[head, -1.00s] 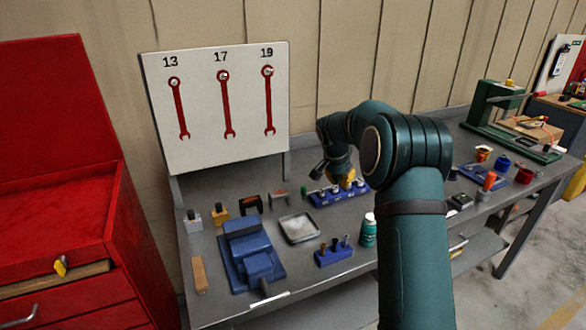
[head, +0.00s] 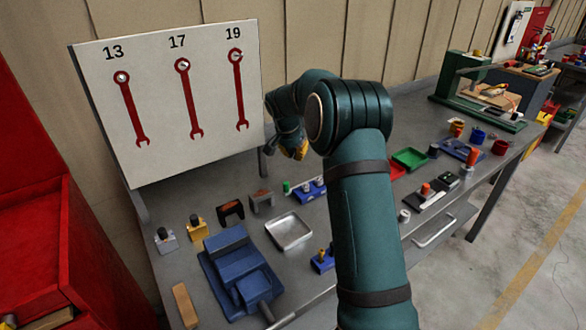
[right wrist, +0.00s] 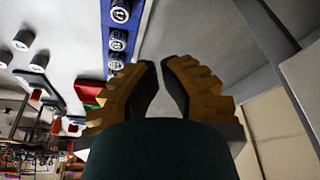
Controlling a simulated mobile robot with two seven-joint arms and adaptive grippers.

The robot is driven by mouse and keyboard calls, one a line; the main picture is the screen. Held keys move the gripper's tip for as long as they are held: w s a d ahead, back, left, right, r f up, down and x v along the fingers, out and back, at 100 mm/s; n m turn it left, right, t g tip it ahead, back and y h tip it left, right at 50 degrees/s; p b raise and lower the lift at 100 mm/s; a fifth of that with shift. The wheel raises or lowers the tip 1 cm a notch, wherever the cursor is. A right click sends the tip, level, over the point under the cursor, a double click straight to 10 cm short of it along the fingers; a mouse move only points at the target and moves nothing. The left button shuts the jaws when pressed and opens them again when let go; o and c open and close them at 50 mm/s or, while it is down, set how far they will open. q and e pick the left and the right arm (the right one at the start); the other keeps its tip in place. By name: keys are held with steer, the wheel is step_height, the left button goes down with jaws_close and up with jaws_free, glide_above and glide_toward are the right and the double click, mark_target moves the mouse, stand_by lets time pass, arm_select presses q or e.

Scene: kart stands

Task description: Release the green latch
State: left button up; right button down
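I cannot pick out a green latch for certain in either view. A small green piece (head: 286,187) stands at the left end of the blue socket rack (head: 308,193) on the bench. A green press-like stand (head: 452,88) is at the far right of the bench. My right gripper (head: 300,150) is above the back of the bench, just behind the rack, partly hidden by its own arm. In the right wrist view its yellow fingers (right wrist: 160,75) are a little apart with nothing between them. The rack (right wrist: 118,40) shows beyond them. My left gripper is out of view.
A white board (head: 185,110) with red wrench outlines stands at the back left. A blue vise-like block (head: 235,270), a metal tray (head: 289,231) and small fixtures crowd the bench. A green tray (head: 409,158) is right of my arm. A red cabinet (head: 60,240) is at left.

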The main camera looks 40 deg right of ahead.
mark_target(285, 182)
steer(key=b+x, duration=0.1)
steer(key=x, duration=0.8)
steer(key=shift+d+f, duration=0.1)
steer(key=shift+f, duration=0.15)
steer(key=a, duration=0.1)
steer(key=s+a+b, duration=0.1)
steer(key=shift+a, duration=0.4)
steer(key=shift+s+a, duration=0.15)
steer(key=shift+a, duration=0.3)
steer(key=shift+a, duration=0.1)
steer(key=a+b, duration=0.1)
steer(key=a, duration=0.2)
steer(key=shift+w+a, duration=0.1)
steer(key=shift+w, duration=0.1)
